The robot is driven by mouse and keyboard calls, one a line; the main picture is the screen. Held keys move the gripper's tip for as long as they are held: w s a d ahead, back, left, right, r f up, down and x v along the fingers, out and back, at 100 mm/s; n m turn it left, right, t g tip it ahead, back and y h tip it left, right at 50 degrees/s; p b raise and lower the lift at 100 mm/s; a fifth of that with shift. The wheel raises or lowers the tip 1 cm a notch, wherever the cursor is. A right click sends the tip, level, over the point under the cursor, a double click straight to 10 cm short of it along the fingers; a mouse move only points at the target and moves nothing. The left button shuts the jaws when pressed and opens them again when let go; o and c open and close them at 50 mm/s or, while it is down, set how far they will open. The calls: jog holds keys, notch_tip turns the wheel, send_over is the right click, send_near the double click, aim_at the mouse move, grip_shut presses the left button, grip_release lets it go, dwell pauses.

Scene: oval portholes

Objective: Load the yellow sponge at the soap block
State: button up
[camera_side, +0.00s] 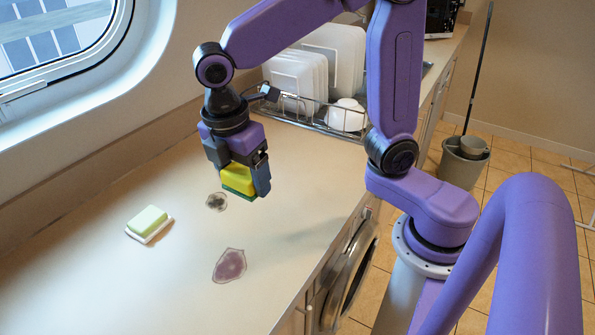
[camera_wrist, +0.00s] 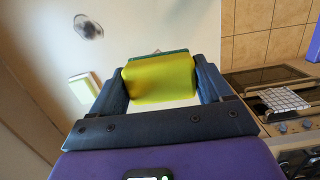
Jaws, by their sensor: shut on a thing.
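The yellow sponge (camera_side: 238,178) has a green underside and is held above the counter. It also shows in the wrist view (camera_wrist: 160,80), between the two fingers. My gripper (camera_side: 240,177) is shut on it by its sides. In the wrist view the soap block (camera_wrist: 80,89) is at the left, apart from the sponge.
Two stains mark the counter (camera_side: 110,275): a dark one (camera_side: 216,201) near the gripper and a reddish-purple one (camera_side: 229,265) nearer the front edge. A dish rack (camera_side: 318,118) with white plates and a cup stands at the back. Around the soap the counter is clear.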

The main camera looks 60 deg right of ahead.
jog(key=w+a+f, duration=0.2)
jog(key=w+a, duration=0.4)
jog(key=w, duration=0.6)
send_over(148, 216)
notch_tip(148, 216, down, 5)
jog(key=shift+a+f, duration=0.15)
jog(key=shift+f, duration=1.2)
jog(key=shift+a+f, duration=0.1)
jog(key=shift+f, duration=1.25)
jog(key=shift+f, duration=0.65)
notch_tip(148, 216, up, 7)
dwell(0.4)
dwell(0.6)
